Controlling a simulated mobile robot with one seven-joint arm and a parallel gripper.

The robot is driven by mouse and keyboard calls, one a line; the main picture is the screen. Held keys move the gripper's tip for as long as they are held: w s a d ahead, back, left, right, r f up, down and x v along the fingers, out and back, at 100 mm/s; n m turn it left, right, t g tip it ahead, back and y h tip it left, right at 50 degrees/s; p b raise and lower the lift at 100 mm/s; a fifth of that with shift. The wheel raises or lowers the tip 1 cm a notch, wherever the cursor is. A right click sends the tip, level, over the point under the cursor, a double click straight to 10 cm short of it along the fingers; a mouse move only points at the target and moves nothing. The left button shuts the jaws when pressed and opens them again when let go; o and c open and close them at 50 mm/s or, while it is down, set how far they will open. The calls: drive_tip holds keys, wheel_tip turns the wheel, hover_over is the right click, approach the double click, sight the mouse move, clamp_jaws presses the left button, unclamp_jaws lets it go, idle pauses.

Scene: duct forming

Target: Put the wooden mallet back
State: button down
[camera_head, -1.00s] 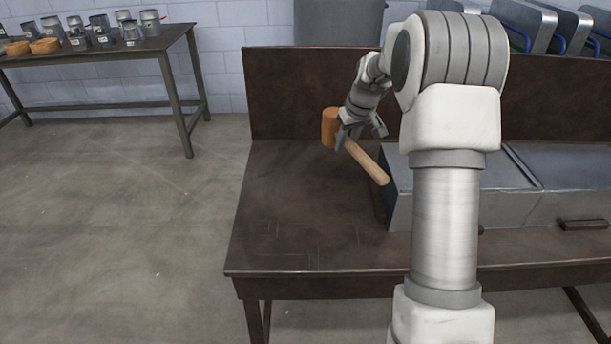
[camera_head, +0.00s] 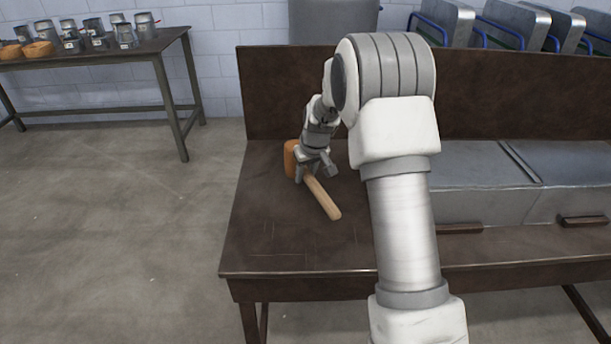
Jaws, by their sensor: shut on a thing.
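The wooden mallet has an orange-brown head and a pale handle (camera_head: 323,199). My gripper (camera_head: 313,172) is shut on the mallet near the head, which is at the upper left of the jaws. The handle points down and right towards the front of the bench. The mallet is over the left part of the dark brown workbench (camera_head: 265,225). I cannot tell whether it touches the bench top. Thin outline marks (camera_head: 290,240) show on the bench top, in front of the mallet and to its left.
Grey metal duct pieces (camera_head: 480,185) lie on the bench to the right, behind my arm. A dark bar (camera_head: 582,221) lies at their front edge. A side table (camera_head: 165,40) with metal cans stands at the back left. The bench's left front is clear.

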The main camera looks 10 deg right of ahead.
sight(312, 179)
drive_tip(key=shift+r, duration=0.15)
drive_tip(key=c, duration=0.6)
unclamp_jaws()
drive_tip(key=shift+f, duration=0.2)
drive_tip(key=a+p+v, duration=0.1)
drive_tip(key=p+v, duration=0.1)
drive_tip(key=v, duration=1)
drive_tip(key=s+a+r, duration=0.1)
drive_tip(key=s+r, duration=1)
drive_tip(key=s, duration=0.4)
drive_tip(key=s+m+t, duration=0.1)
drive_tip(key=s+m, duration=0.1)
drive_tip(key=s, duration=1.7)
drive_tip(key=shift+a+t+h, duration=0.3)
drive_tip(key=shift+a+h, duration=0.05)
drive_tip(key=shift+h, duration=0.05)
